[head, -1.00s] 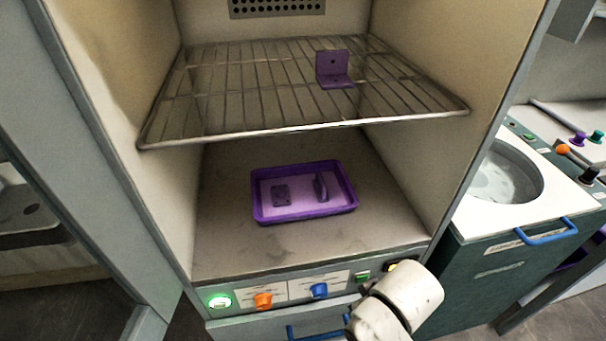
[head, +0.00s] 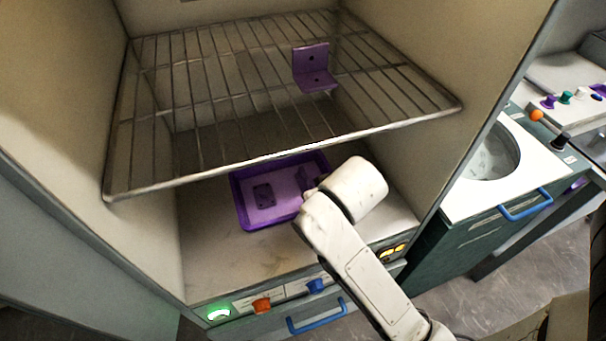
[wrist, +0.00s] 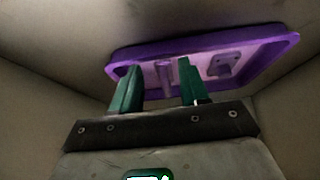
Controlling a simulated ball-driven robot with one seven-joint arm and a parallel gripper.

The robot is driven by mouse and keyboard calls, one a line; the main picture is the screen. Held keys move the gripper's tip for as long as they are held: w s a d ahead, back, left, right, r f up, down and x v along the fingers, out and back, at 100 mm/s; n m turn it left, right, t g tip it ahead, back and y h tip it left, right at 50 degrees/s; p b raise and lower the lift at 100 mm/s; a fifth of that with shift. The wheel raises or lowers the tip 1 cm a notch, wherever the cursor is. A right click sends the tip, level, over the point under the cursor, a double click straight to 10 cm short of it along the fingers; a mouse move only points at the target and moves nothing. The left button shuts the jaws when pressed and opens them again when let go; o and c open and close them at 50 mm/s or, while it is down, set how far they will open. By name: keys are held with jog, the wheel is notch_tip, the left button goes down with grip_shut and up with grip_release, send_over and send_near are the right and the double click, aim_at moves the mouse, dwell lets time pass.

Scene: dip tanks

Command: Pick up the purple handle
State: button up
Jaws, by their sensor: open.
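The purple handle (head: 301,179) is in the purple tray (head: 241,205) on the floor of the cabinet, partly hidden behind my arm in the head view. In the wrist view the handle (wrist: 163,76) stands in the tray (wrist: 255,45), in line with the gap between my fingers. My gripper (wrist: 159,70) is open, with two green fingers pointing towards the tray and nothing held. In the head view my gripper is hidden behind my white wrist. A flat purple plate (head: 264,196) lies in the tray, left of the handle.
A wire shelf (head: 200,168) spans the cabinet above the tray, its front bar close above my arm. A purple angle bracket (head: 312,72) stands on it. Cabinet walls close in both sides. Blue and orange knobs (head: 261,305) line the front panel. A basin unit (head: 480,200) stands right.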

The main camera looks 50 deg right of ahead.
aim_at(305, 175)
jog(key=w+d, duration=0.2)
jog(key=w, duration=0.1)
jog(key=w+d+p, duration=0.1)
jog(key=w, duration=0.1)
jog(key=shift+d+r, duration=0.1)
jog(key=shift+d, duration=0.15)
jog(key=shift+w+d+p, duration=0.15)
jog(key=shift+w+d, duration=0.2)
jog(key=shift+w, duration=0.2)
jog(key=shift+w+d+p, duration=0.15)
jog(key=shift+w+d, duration=0.15)
jog(key=shift+w, duration=0.2)
jog(key=shift+x, duration=1.2)
jog(key=shift+w+d+f, duration=0.1)
jog(key=shift+f, duration=0.25)
grip_shut()
